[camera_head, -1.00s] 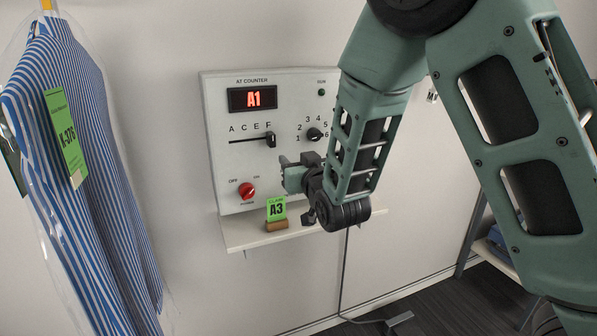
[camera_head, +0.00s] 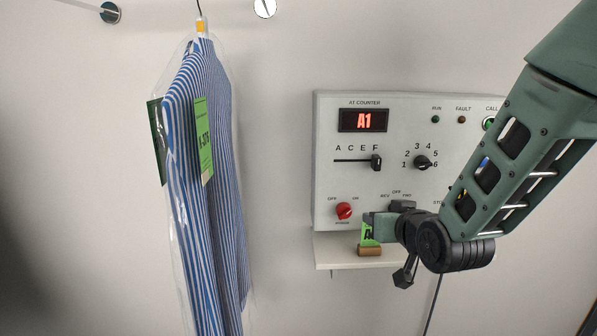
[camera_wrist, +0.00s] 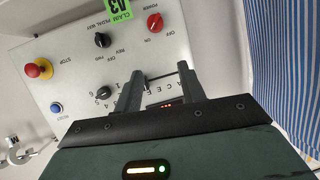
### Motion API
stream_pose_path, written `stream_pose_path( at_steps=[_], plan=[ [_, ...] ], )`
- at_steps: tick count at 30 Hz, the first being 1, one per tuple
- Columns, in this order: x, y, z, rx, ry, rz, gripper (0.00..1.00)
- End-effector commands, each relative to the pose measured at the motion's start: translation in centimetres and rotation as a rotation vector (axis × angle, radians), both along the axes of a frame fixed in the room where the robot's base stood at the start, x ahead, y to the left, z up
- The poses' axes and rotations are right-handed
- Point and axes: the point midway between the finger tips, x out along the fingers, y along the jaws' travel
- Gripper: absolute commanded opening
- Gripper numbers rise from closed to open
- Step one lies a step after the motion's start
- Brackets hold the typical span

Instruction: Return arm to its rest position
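My arm reaches in from the right of the head view, and my gripper (camera_head: 370,222) is in front of the lower part of the white control panel (camera_head: 390,185). It partly hides the green claim card (camera_head: 368,238) on the shelf. In the wrist view, the two dark fingers of my gripper (camera_wrist: 160,76) stand apart with nothing between them, over the panel face (camera_wrist: 75,70). I cannot tell from these views how far the fingers are from the panel. The counter display (camera_head: 362,120) reads A1.
A blue-striped shirt (camera_head: 205,180) in clear plastic, tagged K-376, hangs left of the panel. The panel bears a red power knob (camera_head: 343,211), a slider (camera_head: 376,162) at F and a dial (camera_head: 422,162). A small shelf (camera_head: 340,255) juts out below. Bare wall lies between shirt and panel.

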Motion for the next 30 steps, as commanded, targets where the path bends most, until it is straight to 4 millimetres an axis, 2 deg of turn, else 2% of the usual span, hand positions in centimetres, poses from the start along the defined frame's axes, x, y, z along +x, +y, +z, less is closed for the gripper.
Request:
stream_pose_path(
  at_steps=[3,5,9,12,15,18,21,24,30],
  plan=[
    [-4.4,3.5,-1.6,-0.006,0.215,0.112,0.40],
    [-7.1,5.0,-2.4,-0.026,0.326,0.171,0.40],
    [-14.3,7.3,-3.5,-0.107,0.568,0.313,0.40],
    [-19.8,7.7,-3.9,-0.195,0.729,0.405,0.40],
    [-24.7,7.1,-4.0,-0.295,0.868,0.477,0.40],
    [-28.3,6.1,-3.8,-0.382,0.972,0.523,0.40],
    [-30.6,5.2,-3.6,-0.446,1.041,0.547,0.40],
    [-31.8,4.7,-3.5,-0.479,1.074,0.557,0.40],
    [-32.0,4.6,-3.4,-0.485,1.084,0.559,0.40]
  ],
)
